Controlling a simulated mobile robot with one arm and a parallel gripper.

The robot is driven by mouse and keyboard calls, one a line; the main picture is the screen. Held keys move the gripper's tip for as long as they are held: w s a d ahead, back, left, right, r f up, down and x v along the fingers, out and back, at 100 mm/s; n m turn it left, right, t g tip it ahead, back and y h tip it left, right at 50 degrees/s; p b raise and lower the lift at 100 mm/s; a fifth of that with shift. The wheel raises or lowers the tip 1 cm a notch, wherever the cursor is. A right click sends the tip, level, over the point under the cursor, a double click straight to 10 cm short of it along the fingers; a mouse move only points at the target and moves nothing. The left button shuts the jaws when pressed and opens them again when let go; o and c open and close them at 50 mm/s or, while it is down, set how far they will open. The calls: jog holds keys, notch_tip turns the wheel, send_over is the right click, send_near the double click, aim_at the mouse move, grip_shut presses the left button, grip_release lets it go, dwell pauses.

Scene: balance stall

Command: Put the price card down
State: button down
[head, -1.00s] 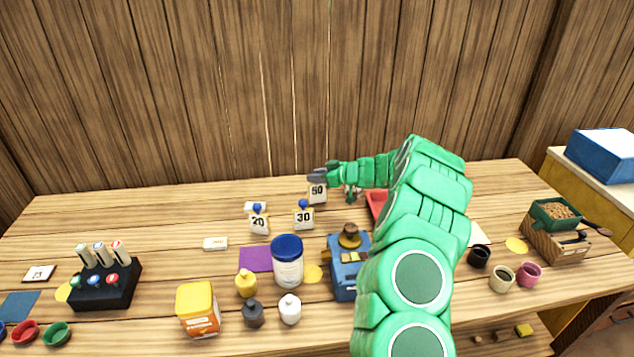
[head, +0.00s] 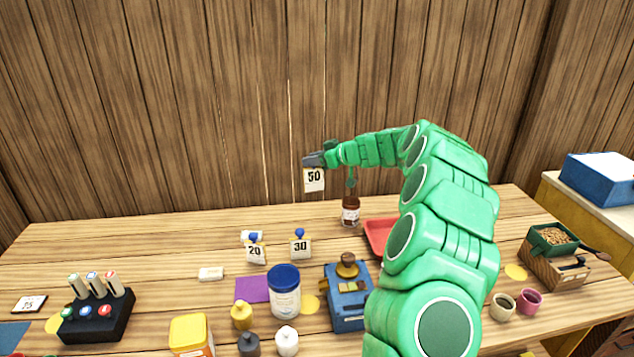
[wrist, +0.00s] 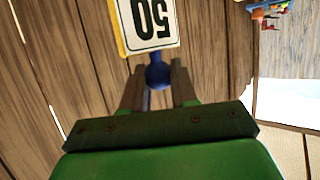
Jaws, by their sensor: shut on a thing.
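The price card marked 50 (head: 314,180) hangs from my gripper (head: 313,161), in the air above the back of the table. In the wrist view the card (wrist: 150,22) appears upside down, and my gripper (wrist: 159,88) is shut on its blue knob (wrist: 158,73). Two similar cards, marked 20 (head: 255,253) and 30 (head: 300,248), stand on the table below and to the left, each with a blue knob on top.
A brown jar (head: 350,212) stands below and right of the held card, beside a red tray (head: 378,236). A blue-lidded tub (head: 285,293), a blue box-like device (head: 347,300) and small bottles crowd the front. The table's back left is clear.

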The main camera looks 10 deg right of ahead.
jog(key=shift+s+d, duration=0.15)
jog(key=shift+d, duration=0.2)
jog(key=s+d+f+m+t, duration=0.1)
jog(key=s+d+f, duration=0.4)
jog(key=s+f, duration=0.5)
notch_tip(320, 180, down, 8)
jog(key=s, duration=0.1)
jog(key=shift+s+d+r+h, duration=0.2)
jog(key=shift+s+h, duration=0.1)
jog(key=shift+s, duration=0.05)
jog(key=c, duration=0.9)
grip_release()
jog(key=shift+f, duration=0.1)
